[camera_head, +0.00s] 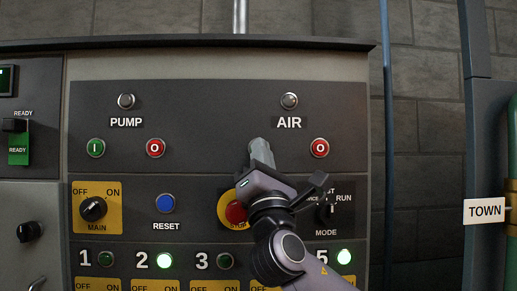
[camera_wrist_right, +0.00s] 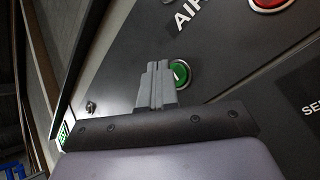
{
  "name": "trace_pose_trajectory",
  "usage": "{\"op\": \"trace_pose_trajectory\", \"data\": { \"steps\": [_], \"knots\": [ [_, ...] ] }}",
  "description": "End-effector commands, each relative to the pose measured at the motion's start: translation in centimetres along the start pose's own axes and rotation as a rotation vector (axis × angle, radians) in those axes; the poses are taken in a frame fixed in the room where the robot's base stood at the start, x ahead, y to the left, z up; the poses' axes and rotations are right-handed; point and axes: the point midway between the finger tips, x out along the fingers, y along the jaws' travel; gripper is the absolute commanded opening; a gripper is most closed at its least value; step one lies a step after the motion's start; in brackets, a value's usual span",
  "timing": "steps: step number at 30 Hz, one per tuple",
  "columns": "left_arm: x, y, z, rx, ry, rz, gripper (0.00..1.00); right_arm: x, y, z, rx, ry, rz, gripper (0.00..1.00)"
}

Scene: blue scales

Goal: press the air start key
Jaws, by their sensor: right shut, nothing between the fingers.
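The air start key is a green round button (camera_wrist_right: 181,73) in the right wrist view, partly covered by my fingertips. In the head view it is hidden behind my right gripper (camera_head: 260,148), which is below and left of the AIR label (camera_head: 289,123). The right gripper is shut and empty. Its fingertips (camera_wrist_right: 157,68) overlap the green button's left side in the wrist view; I cannot tell whether they touch it. The AIR lamp (camera_head: 289,101) is grey and unlit. My left gripper is not in view.
The red air stop button (camera_head: 319,148) is just right of my gripper. A red stop button (camera_head: 236,212) on yellow sits below, partly behind my wrist. The pump's green start (camera_head: 96,148) and red stop (camera_head: 155,148) buttons are further left. A blue RESET button (camera_head: 165,203) is lower left.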

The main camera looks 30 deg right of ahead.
Motion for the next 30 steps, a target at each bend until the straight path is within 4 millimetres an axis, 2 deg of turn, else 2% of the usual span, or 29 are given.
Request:
{"op": "trace_pose_trajectory", "data": {
  "steps": [30],
  "knots": [
    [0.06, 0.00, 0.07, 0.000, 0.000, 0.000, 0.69, 0.64, -0.47, -0.47, 0.000, 0.000, 0.000, 0.00]
  ]
}}
